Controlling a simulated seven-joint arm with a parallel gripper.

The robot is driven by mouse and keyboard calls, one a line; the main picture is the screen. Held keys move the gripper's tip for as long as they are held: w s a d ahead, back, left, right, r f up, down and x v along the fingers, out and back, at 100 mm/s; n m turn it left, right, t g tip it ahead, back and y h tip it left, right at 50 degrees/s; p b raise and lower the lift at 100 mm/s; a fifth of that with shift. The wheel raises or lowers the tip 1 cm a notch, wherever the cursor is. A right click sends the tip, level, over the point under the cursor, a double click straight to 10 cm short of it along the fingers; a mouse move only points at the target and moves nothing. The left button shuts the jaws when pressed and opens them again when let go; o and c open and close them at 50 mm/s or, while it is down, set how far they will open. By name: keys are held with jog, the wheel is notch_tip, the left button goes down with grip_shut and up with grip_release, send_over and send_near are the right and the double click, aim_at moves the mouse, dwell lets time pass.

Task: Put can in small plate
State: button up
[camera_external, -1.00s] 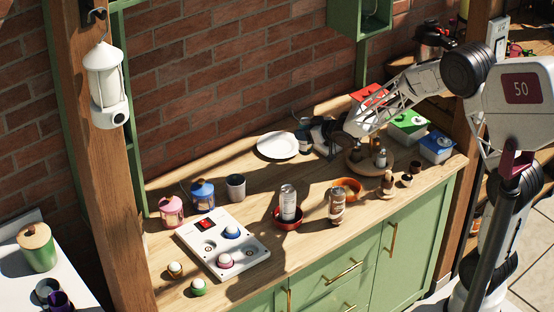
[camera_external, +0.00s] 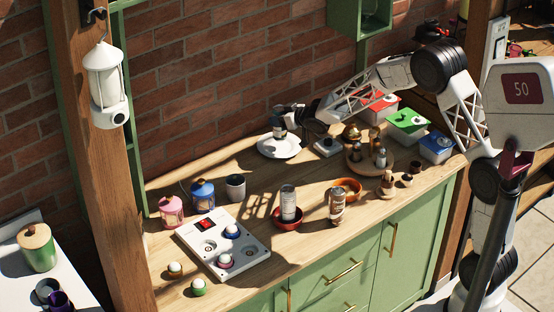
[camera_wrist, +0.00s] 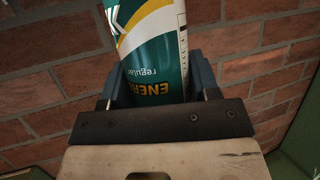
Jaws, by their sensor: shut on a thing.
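A green, white and yellow can (camera_wrist: 155,50), lettered "regular", stands between my gripper's two dark fingers in the wrist view. My gripper (camera_wrist: 158,92) is shut on it. In the outside view my gripper (camera_external: 283,118) and the can (camera_external: 279,130) are at the white small plate (camera_external: 290,151), near the back wall. The can overlaps the plate's far part in the picture. I cannot tell whether the can touches the plate.
A silver can (camera_external: 288,197) stands in a red bowl (camera_external: 287,224). A brown can (camera_external: 337,207) stands near an orange bowl (camera_external: 352,185). A round wooden board (camera_external: 354,167) with small items is to the right.

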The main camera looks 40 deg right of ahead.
jog(key=shift+w+f, duration=0.1)
jog(key=shift+w, duration=0.05)
jog(key=shift+f, duration=1.7)
jog(key=shift+f, duration=0.1)
jog(key=o, duration=1.1)
jog(key=shift+f, duration=0.1)
jog(key=shift+c, duration=0.2)
jog(key=shift+r, duration=0.2)
jog(key=v, duration=1.2)
